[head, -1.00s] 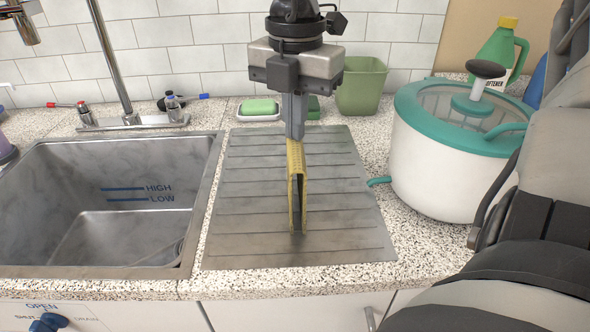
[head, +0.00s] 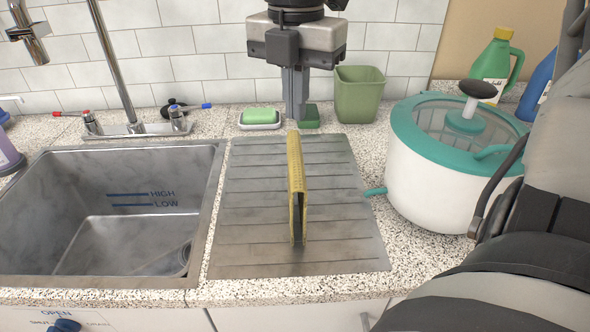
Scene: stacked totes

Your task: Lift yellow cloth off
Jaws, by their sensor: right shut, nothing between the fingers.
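The yellow cloth (head: 295,165) hangs folded over a thin dark upright piece (head: 298,222) on the ribbed metal drainboard (head: 245,215). I see it nearly edge-on, so most of the thing under it is hidden. My right gripper (head: 296,116) points down from the top of the picture, its fingers together and empty. Its fingertips show just above and behind the cloth's top edge, with a small gap in the picture. My left gripper is not in view.
The steel sink (head: 120,180) lies left of the drainboard. A white cooker with a green lid (head: 440,165) stands to the right. A green bin (head: 359,100) and green soap on a dish (head: 261,117) are at the back, near the right gripper. The drainboard's sides are clear.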

